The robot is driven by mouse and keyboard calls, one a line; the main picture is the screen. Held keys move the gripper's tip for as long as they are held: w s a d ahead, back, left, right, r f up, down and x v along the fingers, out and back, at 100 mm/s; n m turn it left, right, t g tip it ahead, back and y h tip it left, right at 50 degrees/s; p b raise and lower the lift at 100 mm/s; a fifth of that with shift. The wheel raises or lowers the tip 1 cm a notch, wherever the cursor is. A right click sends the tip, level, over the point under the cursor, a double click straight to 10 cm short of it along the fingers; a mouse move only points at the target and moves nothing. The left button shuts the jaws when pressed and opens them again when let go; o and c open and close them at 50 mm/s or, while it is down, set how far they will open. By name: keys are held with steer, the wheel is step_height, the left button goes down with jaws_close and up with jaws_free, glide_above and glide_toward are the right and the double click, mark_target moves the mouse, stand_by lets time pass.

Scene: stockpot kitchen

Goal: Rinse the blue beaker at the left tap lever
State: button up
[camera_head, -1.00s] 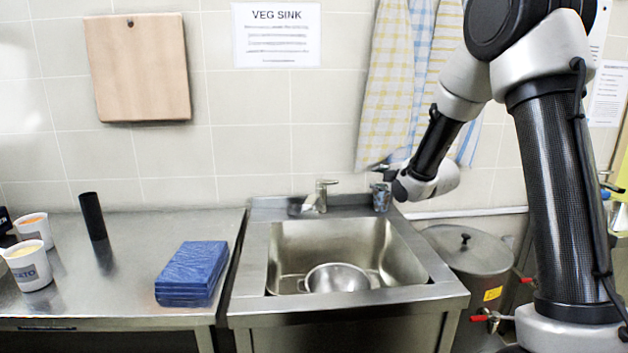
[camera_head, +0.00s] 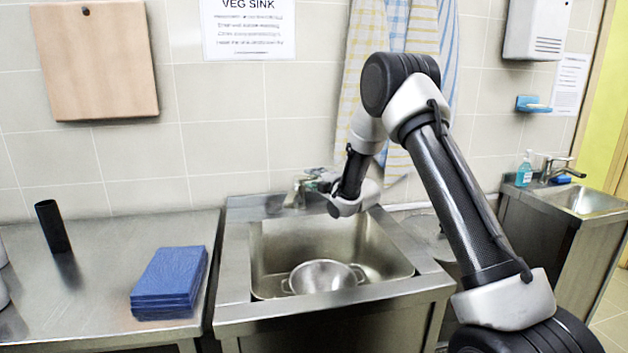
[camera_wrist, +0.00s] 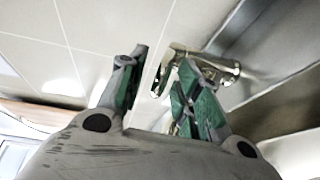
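The tap (camera_head: 296,194) stands at the back rim of the veg sink, and its chrome body also shows in the wrist view (camera_wrist: 222,68). My gripper (camera_head: 318,183) is close to the tap's right side in the head view. In the wrist view my gripper (camera_wrist: 163,60) has its two green-padded fingers apart, with the tap just beyond the right finger; I cannot tell whether they touch. No object shows held between the fingers. I cannot make out a blue beaker in either current view; my arm covers part of the sink's back right rim.
A metal colander (camera_head: 322,277) sits in the sink basin (camera_head: 395,262). A blue flat stack (camera_head: 170,280) and a black cylinder (camera_head: 52,227) stand on the left counter (camera_head: 100,290). A second sink (camera_head: 590,200) with a soap bottle (camera_head: 524,170) is at right.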

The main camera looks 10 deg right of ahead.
jaws_close()
steer(key=shift+w+r, duration=0.2)
steer(key=shift+r, duration=0.45)
jaws_free()
steer(key=shift+f, duration=0.1)
steer(key=v, duration=1.2)
